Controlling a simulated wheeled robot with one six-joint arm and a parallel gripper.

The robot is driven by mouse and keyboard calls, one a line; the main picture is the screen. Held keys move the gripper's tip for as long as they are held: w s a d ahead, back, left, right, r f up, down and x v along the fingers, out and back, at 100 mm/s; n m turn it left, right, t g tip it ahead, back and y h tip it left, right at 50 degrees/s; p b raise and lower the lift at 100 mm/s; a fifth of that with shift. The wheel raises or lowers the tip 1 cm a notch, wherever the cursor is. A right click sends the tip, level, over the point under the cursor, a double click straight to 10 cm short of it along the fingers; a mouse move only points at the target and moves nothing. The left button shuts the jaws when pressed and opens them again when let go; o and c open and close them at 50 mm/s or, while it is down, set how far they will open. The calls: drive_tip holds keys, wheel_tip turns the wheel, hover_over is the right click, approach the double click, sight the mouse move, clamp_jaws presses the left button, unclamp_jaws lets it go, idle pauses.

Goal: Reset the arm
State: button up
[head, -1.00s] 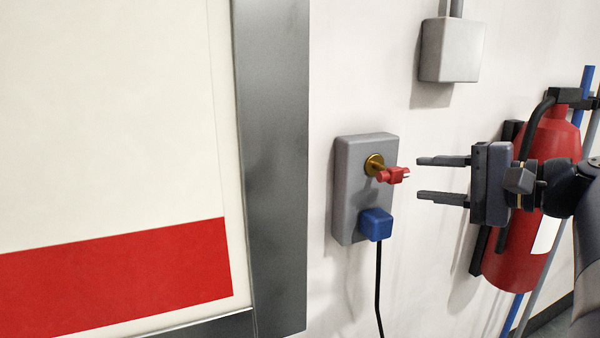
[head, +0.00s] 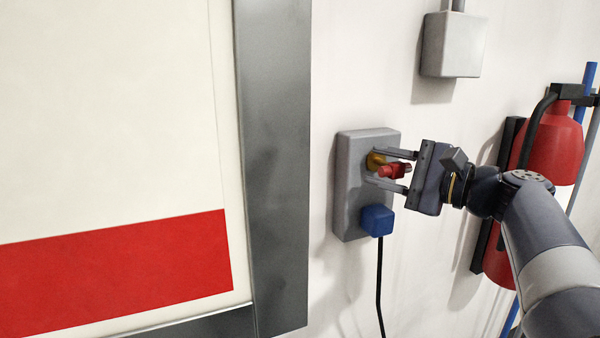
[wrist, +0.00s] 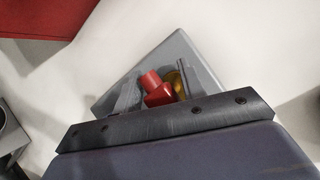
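My gripper (head: 392,171) is at the grey wall box in the head view, its fingers open above and below the red handle (head: 390,171). The red handle sits on a brass round fitting (head: 375,160) on the front of the grey box (head: 352,190). In the wrist view the red handle (wrist: 158,90) shows between the fingers, with the brass fitting (wrist: 182,82) behind it. I see a gap between the handle and the fingers; no grip shows.
A blue plug (head: 377,220) with a black cable hangs just below the handle. A grey junction box (head: 452,45) is on the wall above. A red fire extinguisher (head: 550,142) stands behind my arm at right. A metal-framed panel (head: 272,150) is at left.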

drive_tip(key=v, duration=1)
drive_tip(key=a+f+g+h+p, duration=0.4)
drive_tip(key=a+g+h+p, duration=0.2)
drive_tip(key=g+h+p, duration=0.3)
drive_tip(key=shift+s+a+m+g+h+p, duration=0.35)
drive_tip(key=shift+s+g+h+p, duration=0.1)
drive_tip(key=shift+h+p, duration=0.5)
drive_tip(key=shift+f, duration=0.25)
